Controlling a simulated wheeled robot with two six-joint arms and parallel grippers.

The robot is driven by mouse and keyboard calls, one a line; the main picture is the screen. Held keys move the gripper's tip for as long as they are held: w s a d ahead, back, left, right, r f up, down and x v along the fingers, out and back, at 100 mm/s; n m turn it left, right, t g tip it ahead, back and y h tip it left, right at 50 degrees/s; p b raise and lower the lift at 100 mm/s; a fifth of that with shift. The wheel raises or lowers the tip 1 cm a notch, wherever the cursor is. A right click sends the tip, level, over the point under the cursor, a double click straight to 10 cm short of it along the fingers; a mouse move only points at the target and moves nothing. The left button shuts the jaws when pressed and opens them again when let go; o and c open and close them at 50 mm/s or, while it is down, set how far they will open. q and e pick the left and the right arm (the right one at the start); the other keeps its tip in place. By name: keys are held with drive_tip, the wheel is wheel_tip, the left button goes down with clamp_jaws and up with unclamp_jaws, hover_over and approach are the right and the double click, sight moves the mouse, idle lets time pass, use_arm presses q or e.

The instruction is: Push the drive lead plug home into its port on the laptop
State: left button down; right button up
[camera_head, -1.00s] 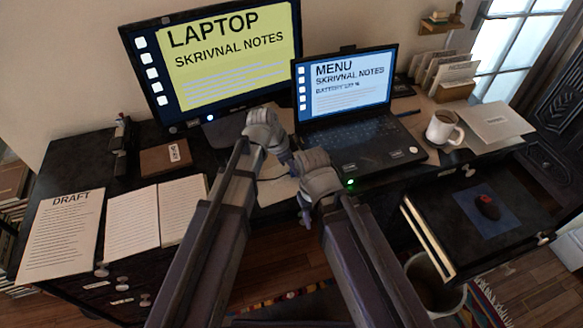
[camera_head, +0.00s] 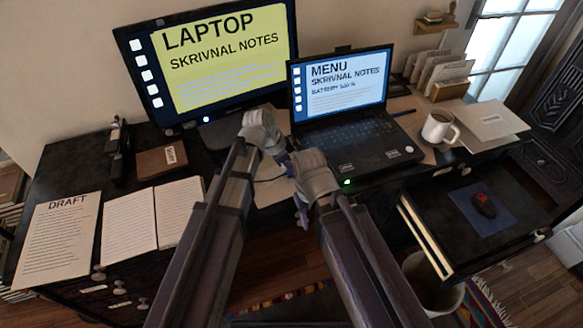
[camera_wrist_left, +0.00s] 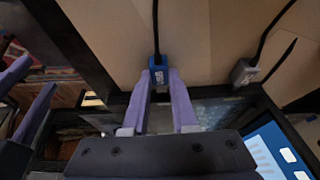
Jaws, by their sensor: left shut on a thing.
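The laptop (camera_head: 365,150) stands open on the desk, its screen lit. My left gripper (camera_head: 284,158) is by the laptop's left side. In the left wrist view my left gripper (camera_wrist_left: 159,86) is shut on a blue plug (camera_wrist_left: 158,73) with a black lead running up from it. A grey plug (camera_wrist_left: 244,73) on another black lead sits to its right, by the laptop's dark edge. The port is hidden, and I cannot tell whether the blue plug touches the laptop. My right gripper (camera_head: 302,212) points down near the desk's front edge; its jaw gap is unclear.
A lit monitor (camera_head: 225,60) stands behind my left arm. A mug (camera_head: 437,128) is right of the laptop. An open drawer (camera_head: 470,235) with a mouse (camera_head: 484,204) juts out at right. An open notebook (camera_head: 155,213) and a draft sheet (camera_head: 57,240) lie at left.

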use_arm(q)
drive_tip(key=shift+w+d, duration=0.3)
drive_tip(key=shift+d, duration=0.45)
drive_tip(key=shift+w+d, duration=0.25)
drive_tip(key=shift+d, duration=0.5)
idle(0.3)
drive_tip(key=c, duration=0.6)
unclamp_jaws()
drive_tip(key=p+v, duration=0.7)
drive_tip(key=shift+r, duration=0.45)
drive_tip(key=shift+a, duration=0.1)
